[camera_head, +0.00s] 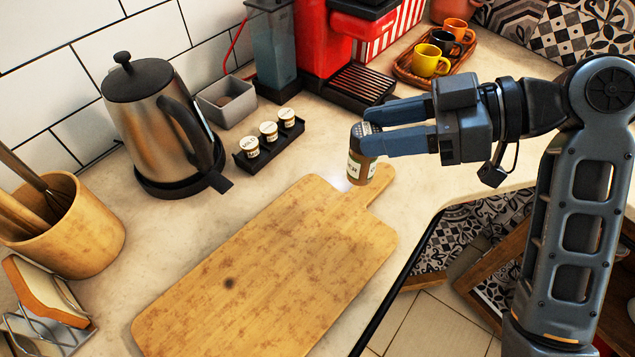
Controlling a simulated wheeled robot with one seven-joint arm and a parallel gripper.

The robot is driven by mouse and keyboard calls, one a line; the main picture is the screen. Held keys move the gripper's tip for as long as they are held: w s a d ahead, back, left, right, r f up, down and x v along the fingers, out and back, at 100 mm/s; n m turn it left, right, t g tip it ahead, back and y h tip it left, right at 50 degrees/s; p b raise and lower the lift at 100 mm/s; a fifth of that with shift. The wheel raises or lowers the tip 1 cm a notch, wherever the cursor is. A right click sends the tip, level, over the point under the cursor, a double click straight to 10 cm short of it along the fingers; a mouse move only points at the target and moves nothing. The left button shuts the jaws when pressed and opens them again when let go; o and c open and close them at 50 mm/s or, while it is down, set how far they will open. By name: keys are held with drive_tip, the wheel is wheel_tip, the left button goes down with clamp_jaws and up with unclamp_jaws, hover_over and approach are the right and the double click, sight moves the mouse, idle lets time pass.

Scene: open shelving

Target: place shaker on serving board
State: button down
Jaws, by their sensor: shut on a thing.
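The shaker (356,166) is a small jar with a brown body, a pale label and a dark perforated lid. My gripper (372,128) comes in from the right, and its two blue fingers are shut on the shaker near its top. The shaker is upright and appears just over the handle end of the serving board. I cannot tell whether its base touches anything. The serving board (265,270) is a wooden board lying on the counter, with its handle toward the upper right. Its broad surface is bare apart from a small dark spot.
A steel kettle (150,125), a black rack of small jars (270,145), a grey box (227,103) and a red coffee machine (325,45) stand behind the board. A wooden utensil pot (65,235) and toast rack (40,325) are at left. The counter edge (405,270) runs along the right.

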drive_tip(key=shift+s+a+f+p, duration=0.2)
drive_tip(key=shift+s+a+f, duration=0.05)
drive_tip(key=shift+a+f, duration=1)
drive_tip(key=shift+s+a+f+p, duration=0.25)
drive_tip(key=shift+a+f, duration=0.65)
drive_tip(key=shift+f, duration=0.5)
drive_tip(key=shift+s+a+f+p, duration=0.2)
drive_tip(key=shift+a+f, duration=0.9)
drive_tip(key=shift+f, duration=0.25)
drive_tip(key=shift+f, duration=0.15)
drive_tip(key=c, duration=0.6)
unclamp_jaws()
drive_tip(key=shift+r, duration=0.25)
drive_tip(key=b+v, duration=0.1)
drive_tip(key=v, duration=1.1)
